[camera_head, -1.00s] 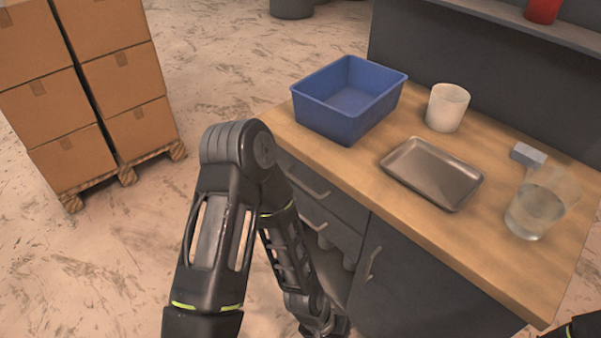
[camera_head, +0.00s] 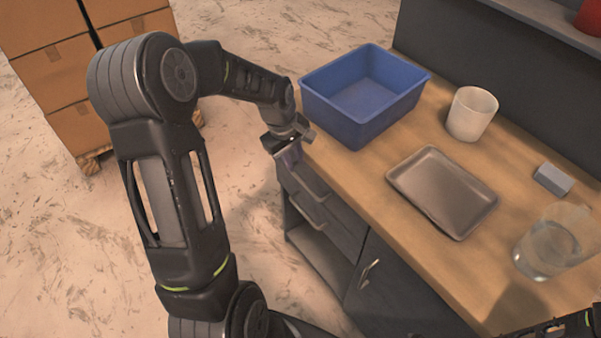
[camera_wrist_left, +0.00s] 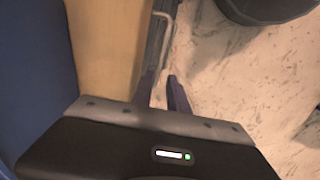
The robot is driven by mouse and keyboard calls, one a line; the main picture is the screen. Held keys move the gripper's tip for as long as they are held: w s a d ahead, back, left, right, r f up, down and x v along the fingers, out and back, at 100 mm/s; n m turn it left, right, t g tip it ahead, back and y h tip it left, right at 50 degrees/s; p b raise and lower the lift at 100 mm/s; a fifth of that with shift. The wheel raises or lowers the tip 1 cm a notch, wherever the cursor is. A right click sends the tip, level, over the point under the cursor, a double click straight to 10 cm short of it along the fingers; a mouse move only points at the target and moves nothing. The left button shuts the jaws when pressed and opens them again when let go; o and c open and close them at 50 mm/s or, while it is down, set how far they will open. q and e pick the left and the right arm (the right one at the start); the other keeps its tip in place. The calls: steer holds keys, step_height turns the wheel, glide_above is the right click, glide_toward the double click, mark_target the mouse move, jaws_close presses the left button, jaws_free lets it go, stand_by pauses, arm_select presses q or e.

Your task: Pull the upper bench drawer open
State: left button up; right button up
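The upper bench drawer (camera_head: 335,197) is in the dark bench under the wooden top, and its front looks flush with the bench. Its bar handle (camera_head: 309,184) shows just below my left gripper (camera_head: 289,156). In the left wrist view a pale bar handle (camera_wrist_left: 166,35) lies ahead of the fingertips. My left gripper's two dark fingers (camera_wrist_left: 163,88) stand apart with a gap and nothing visible between them. The gripper is at the bench's left front edge, near the handle; contact cannot be told. My right gripper is out of view; only a bit of that arm shows at bottom right.
A blue bin (camera_head: 345,122) stands on the bench top (camera_head: 385,215) close to my left gripper. A metal tray (camera_head: 441,190), a white cup (camera_head: 471,113), a grey block (camera_head: 553,179) and a clear beaker (camera_head: 548,250) are farther right. Stacked boxes (camera_head: 60,75) stand at left.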

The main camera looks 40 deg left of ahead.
mark_target(300, 180)
arm_select(q)
steer(key=shift+w+d+f+p, duration=0.15)
steer(key=shift+w+f, duration=0.1)
steer(key=shift+f, duration=1.05)
steer(key=shift+w+d+f+p, duration=0.15)
steer(key=shift+w+f, duration=0.1)
steer(key=shift+f, duration=1)
steer(key=shift+w+f+p, duration=0.15)
steer(key=shift+w+f, duration=0.1)
steer(key=shift+f, duration=1.05)
steer(key=shift+c, duration=0.2)
jaws_close()
